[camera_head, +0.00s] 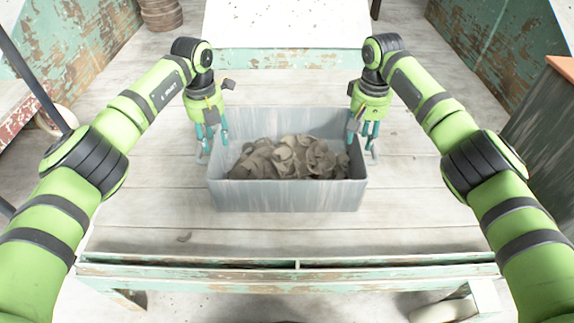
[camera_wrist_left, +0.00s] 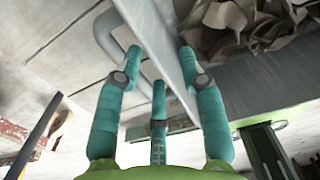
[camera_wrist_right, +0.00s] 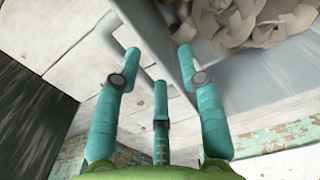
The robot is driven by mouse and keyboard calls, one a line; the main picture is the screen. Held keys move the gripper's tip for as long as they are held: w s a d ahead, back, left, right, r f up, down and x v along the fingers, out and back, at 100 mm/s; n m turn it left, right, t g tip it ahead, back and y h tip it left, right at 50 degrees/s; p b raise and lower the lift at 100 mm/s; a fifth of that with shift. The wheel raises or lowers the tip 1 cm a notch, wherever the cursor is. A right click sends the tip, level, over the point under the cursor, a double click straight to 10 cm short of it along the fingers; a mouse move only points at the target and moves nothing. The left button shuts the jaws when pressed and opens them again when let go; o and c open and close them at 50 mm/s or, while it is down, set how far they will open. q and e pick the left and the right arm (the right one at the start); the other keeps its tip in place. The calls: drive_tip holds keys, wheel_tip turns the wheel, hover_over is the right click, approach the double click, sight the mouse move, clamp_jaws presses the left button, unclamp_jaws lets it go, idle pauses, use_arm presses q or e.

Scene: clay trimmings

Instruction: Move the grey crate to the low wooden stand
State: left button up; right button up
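The grey crate (camera_head: 288,197) stands upright on the worn plank table and is filled with crumpled grey-brown clay trimmings (camera_head: 285,158). My left gripper (camera_head: 212,143) points down at its left end. In the left wrist view its fingers are spread, with the crate's end wall and a bent grey handle (camera_wrist_left: 104,36) between or close beside them. My right gripper (camera_head: 363,143) is likewise open at the right end, by a similar handle (camera_wrist_right: 108,36). I see no firm grip on either side. I cannot tell which piece of furniture is the low wooden stand.
The table (camera_head: 140,205) has bare planks around the crate and a chipped green front edge. A pale-topped surface (camera_head: 290,22) stands beyond it. A wood-topped cabinet (camera_head: 545,105) is at the right, a worn red bench (camera_head: 22,125) at the left, and a basket (camera_head: 160,14) at back left.

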sight(216, 150)
use_arm(q)
drive_tip(key=shift+f, duration=2.55)
use_arm(e)
drive_tip(key=shift+f, duration=2.55)
use_arm(q)
clamp_jaws()
use_arm(e)
clamp_jaws()
use_arm(q)
drive_tip(key=shift+w+r, duration=0.1)
drive_tip(key=shift+r, duration=0.1)
use_arm(e)
drive_tip(key=shift+w+r, duration=0.1)
drive_tip(key=shift+r, duration=0.05)
